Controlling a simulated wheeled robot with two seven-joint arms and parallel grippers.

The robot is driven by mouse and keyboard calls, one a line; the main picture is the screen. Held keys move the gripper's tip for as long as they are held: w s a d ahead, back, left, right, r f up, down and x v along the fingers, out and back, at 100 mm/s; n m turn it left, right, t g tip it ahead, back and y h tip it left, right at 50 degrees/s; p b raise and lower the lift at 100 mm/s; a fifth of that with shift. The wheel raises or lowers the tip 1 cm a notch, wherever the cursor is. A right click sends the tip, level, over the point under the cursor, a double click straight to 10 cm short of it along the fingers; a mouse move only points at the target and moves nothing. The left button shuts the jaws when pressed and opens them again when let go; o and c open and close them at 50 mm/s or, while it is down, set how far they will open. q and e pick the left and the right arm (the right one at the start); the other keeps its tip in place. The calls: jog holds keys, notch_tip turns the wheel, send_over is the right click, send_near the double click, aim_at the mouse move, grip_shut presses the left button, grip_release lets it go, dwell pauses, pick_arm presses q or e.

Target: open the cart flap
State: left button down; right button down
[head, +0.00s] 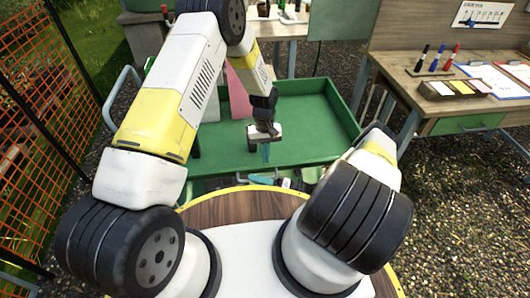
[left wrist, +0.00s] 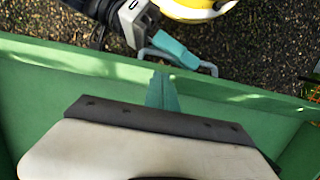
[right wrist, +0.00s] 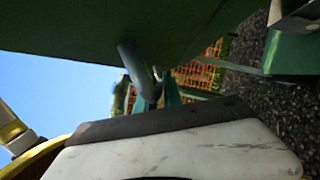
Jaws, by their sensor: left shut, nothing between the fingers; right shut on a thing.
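The green cart (head: 330,115) stands in front of me in the head view. Its near wall, the flap (left wrist: 60,62), crosses the left wrist view with a grey bar handle (left wrist: 207,68) on its outer side. My right gripper (left wrist: 176,50) is shut on this handle. The handle (right wrist: 135,68) also shows against the green panel in the right wrist view, beside the teal fingers (right wrist: 158,95). My left gripper (head: 265,152) is shut and empty above the cart, inside the near wall. Its teal fingers also show in the left wrist view (left wrist: 162,92).
A pink panel (head: 238,95) stands at the cart's left. A wooden desk (head: 400,68) with markers and a small box (head: 455,90) is at the right. An orange mesh fence (head: 35,100) is at the left. Gravel ground (head: 450,220) is clear at the right.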

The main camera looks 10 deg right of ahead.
jog(key=shift+w, duration=0.15)
pick_arm(q)
jog(key=shift+s+f, duration=0.45)
jog(key=shift+s, duration=0.35)
pick_arm(e)
jog(key=shift+r, duration=0.1)
jog(key=c, duration=1.5)
grip_release()
jog(key=shift+d, duration=0.1)
